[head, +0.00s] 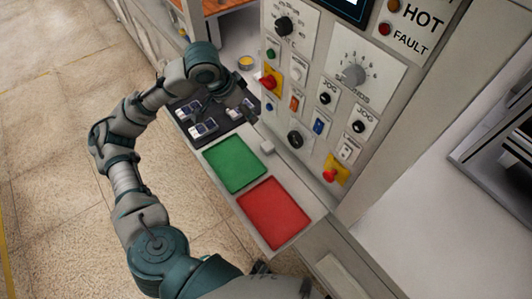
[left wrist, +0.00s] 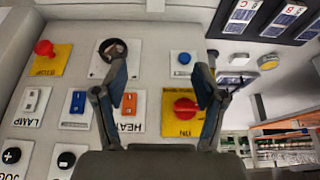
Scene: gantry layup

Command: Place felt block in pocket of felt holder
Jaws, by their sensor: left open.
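My left gripper (head: 228,94) hangs over the dark tray (head: 222,124) at the side of the control panel. In the left wrist view the left gripper (left wrist: 160,75) has its two fingers wide apart, with nothing between them and the panel behind. A small pale block (head: 267,147) lies on the ledge beside the green pad, apart from the gripper; I cannot tell whether it is the felt block. I cannot make out a felt holder with a pocket for certain. The gripper and forearm hide part of the tray. My right gripper is not in view.
A green pad (head: 235,163) and a red pad (head: 273,213) lie on the ledge below the panel (head: 306,104) with its knobs and switches. Several blue-and-white labelled pieces (head: 202,129) sit in the tray. A yellow round tin (head: 246,63) stands beyond it.

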